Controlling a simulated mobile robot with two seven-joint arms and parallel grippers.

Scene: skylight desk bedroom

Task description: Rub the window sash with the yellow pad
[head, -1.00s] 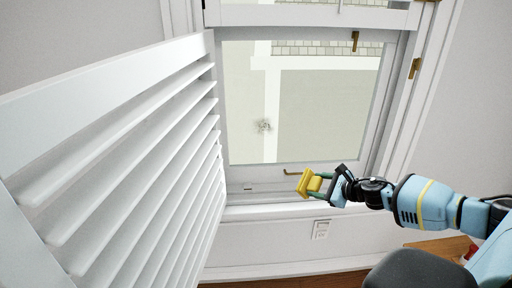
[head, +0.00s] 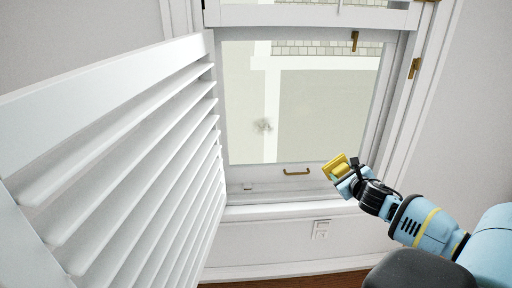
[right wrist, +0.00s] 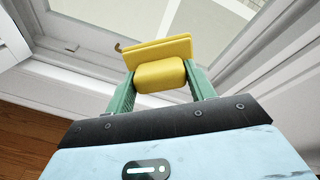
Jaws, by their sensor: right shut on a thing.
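The yellow pad (head: 337,167) is held by my right gripper (head: 347,178), in front of the lower right part of the window sash (head: 318,172). In the right wrist view the pad (right wrist: 158,52) has a flat plate and a rounded grip, with the green fingers of my right gripper (right wrist: 160,78) shut on the grip. I cannot tell whether the pad touches the sash. The sash has a white frame around a glass pane (head: 320,115). A grey smudge (head: 263,125) shows on the pane, left of the pad. My left gripper is not in view.
A white louvred shutter (head: 130,150) stands open across the left side. A brass handle (head: 297,172) sits on the sash's bottom rail, and brass latches (head: 415,68) are at the right. The sill (head: 270,211) runs below. The space before the pane is clear.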

